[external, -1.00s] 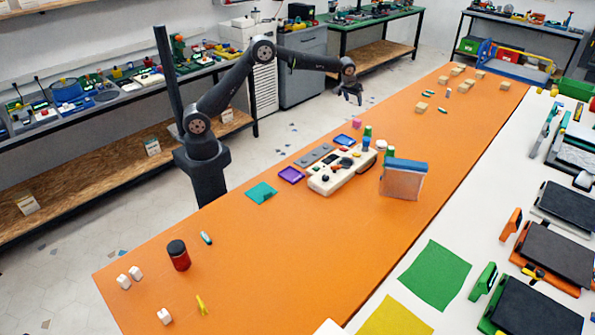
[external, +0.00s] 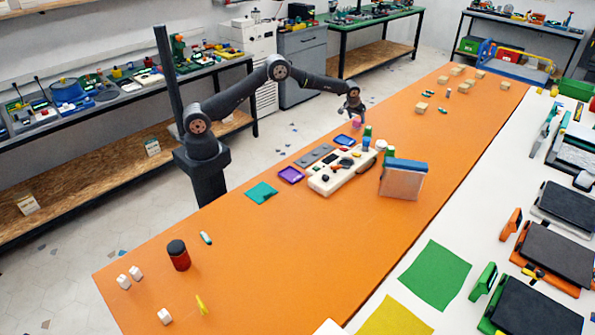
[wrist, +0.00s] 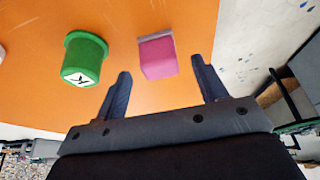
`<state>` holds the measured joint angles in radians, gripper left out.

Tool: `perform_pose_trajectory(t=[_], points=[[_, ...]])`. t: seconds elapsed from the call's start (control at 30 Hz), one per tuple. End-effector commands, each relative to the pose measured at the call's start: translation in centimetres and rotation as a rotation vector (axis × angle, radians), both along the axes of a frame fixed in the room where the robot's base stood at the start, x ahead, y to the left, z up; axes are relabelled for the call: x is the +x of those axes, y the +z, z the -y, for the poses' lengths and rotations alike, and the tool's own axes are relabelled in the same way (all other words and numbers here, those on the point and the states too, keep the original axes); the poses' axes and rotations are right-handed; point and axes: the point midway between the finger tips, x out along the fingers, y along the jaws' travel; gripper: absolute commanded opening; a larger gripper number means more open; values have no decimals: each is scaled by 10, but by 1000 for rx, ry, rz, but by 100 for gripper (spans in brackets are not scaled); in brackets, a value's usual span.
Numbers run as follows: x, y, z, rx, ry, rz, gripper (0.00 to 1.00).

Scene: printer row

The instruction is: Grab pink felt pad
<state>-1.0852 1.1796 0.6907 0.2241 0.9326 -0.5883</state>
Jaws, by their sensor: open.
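The pink felt pad (wrist: 157,57) looks like a small pink block with a paler edge and lies on the orange table (wrist: 110,20). In the external view the pink pad (external: 358,121) shows just under my gripper (external: 354,110), near the table's far left edge. In the wrist view my gripper (wrist: 164,88) is open, with a finger on each side of the line to the pad. The pad is ahead of the fingertips, and nothing is between the fingers. I cannot tell the exact height of the fingertips over the table.
A green round piece (wrist: 84,57) with a marked white end stands left of the pad. A cream tray with controls (external: 345,170), a blue flat piece (external: 344,140) and a blue-topped box (external: 402,180) are nearby. The table edge runs close to the pad's right in the wrist view.

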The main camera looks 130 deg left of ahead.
Motion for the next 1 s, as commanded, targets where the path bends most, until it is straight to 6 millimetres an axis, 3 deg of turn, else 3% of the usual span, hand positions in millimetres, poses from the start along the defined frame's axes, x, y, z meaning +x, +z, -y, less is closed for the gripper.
perform_pose_trajectory(t=[0.2,0.5,0.53,0.77,1.0], points=[[0,-24,-11,1,1,0,65],[0,-28,-13,2,1,0,65],[0,-28,-13,2,1,0,64],[0,-28,-13,2,1,0,18],[0,-27,-13,2,1,0,17]])
